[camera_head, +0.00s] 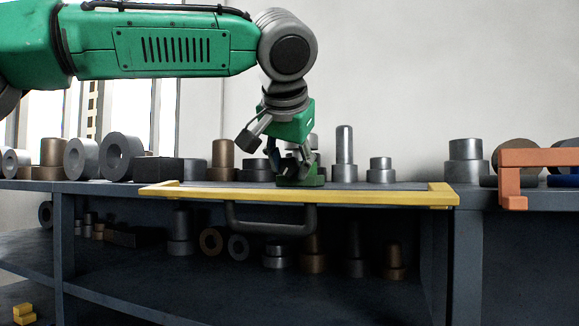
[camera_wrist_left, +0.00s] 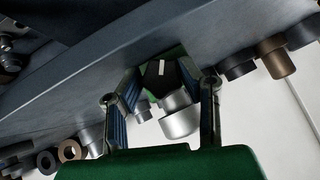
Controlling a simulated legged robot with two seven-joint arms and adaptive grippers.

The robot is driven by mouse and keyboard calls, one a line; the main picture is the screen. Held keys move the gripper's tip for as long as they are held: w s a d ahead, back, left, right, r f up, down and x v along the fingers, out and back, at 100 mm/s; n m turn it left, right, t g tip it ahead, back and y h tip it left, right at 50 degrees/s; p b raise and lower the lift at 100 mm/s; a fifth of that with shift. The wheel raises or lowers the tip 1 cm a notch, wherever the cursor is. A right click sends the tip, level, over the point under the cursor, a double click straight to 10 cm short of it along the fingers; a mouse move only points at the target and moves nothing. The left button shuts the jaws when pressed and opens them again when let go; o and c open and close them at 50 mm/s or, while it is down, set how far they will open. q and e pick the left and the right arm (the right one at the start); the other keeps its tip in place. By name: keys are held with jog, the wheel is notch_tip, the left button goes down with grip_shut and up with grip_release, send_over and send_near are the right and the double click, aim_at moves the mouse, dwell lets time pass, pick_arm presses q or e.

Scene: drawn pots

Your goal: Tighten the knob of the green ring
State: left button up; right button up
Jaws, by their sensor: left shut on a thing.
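The green ring (camera_head: 300,182) is a low green piece on the bench top, behind the yellow edge. My left gripper (camera_head: 291,166) points down on it from above, and its fingers hide most of the knob in the head view. In the left wrist view the dark knob (camera_wrist_left: 162,75) with a short white mark lies between the two fingertips of my left gripper (camera_wrist_left: 164,78). Parts of the green ring (camera_wrist_left: 177,53) show around the knob. The left gripper is shut on the knob. My right gripper is in neither view.
A yellow-edged tray (camera_head: 370,196) with a dark handle (camera_head: 270,232) lies at the bench front. Several metal cylinders and rings stand behind, including a tall steel one (camera_head: 344,150). An orange frame (camera_head: 540,158) is at the right. The shelf below holds more parts.

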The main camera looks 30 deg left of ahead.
pick_arm(q)
jog(key=shift+w+a+m+y, duration=0.1)
jog(key=shift+m+y, duration=0.3)
jog(key=shift+y, duration=0.2)
jog(key=shift+c, duration=0.2)
jog(key=shift+r, duration=0.1)
jog(key=o, duration=1.2)
jog(key=shift+w, duration=0.3)
jog(key=v, duration=1.1)
jog(key=shift+d, duration=0.4)
jog(key=shift+a, duration=0.1)
